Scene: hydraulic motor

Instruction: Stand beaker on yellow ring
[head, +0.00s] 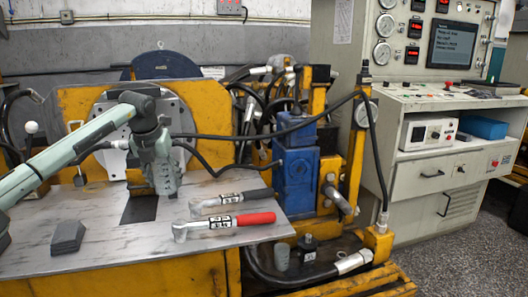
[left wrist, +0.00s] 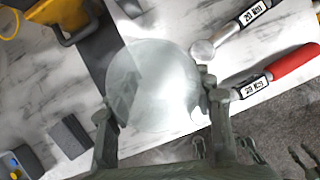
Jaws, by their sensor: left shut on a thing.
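My left gripper (head: 165,188) is over the metal table in the head view, pointing down. In the left wrist view its two fingers (left wrist: 160,107) are on either side of a round, clear glass beaker (left wrist: 152,80) and are shut on it. The wrist camera looks along the beaker, so its height and tilt are hard to judge. The beaker cannot be made out clearly in the head view. My right gripper is not seen.
Two torque wrenches, one red-handled (head: 225,225) and one black-handled (head: 230,201), lie on the table (head: 110,240) right of the gripper. A dark grey block (head: 68,236) lies at the left. A blue pump (head: 296,170) and hoses stand beyond the table's right edge.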

